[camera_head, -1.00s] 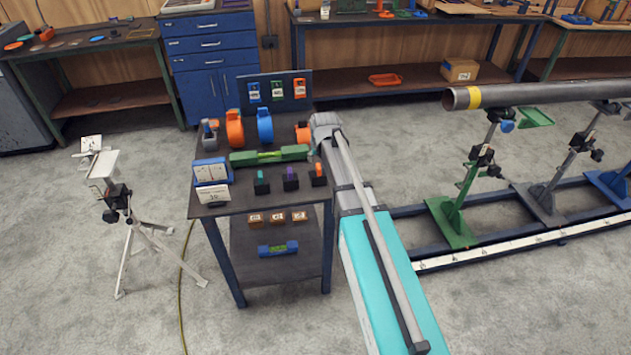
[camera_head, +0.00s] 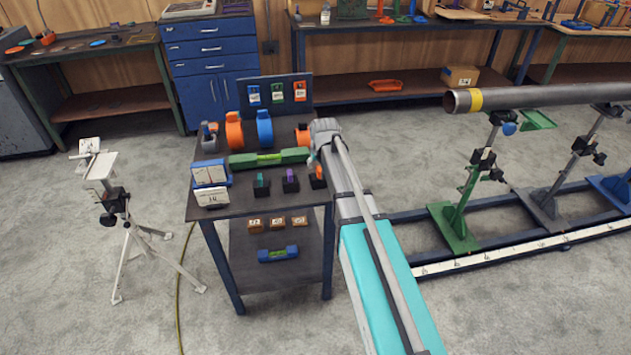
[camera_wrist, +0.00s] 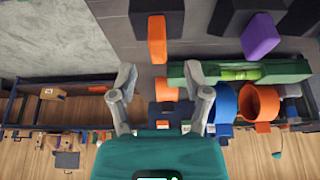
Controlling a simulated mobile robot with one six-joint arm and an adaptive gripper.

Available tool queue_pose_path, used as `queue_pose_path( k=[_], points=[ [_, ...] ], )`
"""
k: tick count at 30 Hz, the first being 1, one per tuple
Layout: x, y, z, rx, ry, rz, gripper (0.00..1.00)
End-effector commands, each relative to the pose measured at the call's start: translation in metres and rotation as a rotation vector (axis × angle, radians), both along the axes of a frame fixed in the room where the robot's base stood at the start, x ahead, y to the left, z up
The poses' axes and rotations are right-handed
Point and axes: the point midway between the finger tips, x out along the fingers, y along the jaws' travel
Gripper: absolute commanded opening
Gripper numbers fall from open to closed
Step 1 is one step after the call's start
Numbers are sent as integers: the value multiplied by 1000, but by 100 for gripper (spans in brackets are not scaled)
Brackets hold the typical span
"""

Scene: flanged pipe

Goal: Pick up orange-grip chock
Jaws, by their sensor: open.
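The orange-grip chock (camera_head: 317,181) stands at the right end of a row of black-based chocks on the cart top, beside the purple-grip chock (camera_head: 290,178) and the teal-grip chock (camera_head: 261,181). In the wrist view its orange grip (camera_wrist: 157,40) points down the picture from its black base (camera_wrist: 157,7). My gripper (camera_wrist: 160,76) is open and empty. Its two fingers lie either side of the grip's line, with the grip just beyond the tips. In the head view my gripper (camera_head: 315,164) is over the cart's right edge, close to the orange grip and partly hiding it.
A green level (camera_head: 268,158) lies behind the chocks, close to my fingers in the wrist view (camera_wrist: 240,73). Orange (camera_head: 234,130) and blue rings (camera_head: 265,128) stand behind it. White cards (camera_head: 211,184) stand at left. A pipe (camera_head: 560,95) rests on stands to the right.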

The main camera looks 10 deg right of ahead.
Motion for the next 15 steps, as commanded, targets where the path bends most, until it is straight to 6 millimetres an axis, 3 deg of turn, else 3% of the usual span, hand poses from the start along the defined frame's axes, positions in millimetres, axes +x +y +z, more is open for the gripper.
queue_pose_path(
  k=[6, 15],
  points=[
    [9, -2, -21, 0, 0, 0, 63],
    [16, -2, -37, 0, 0, -1, 63]
  ],
)
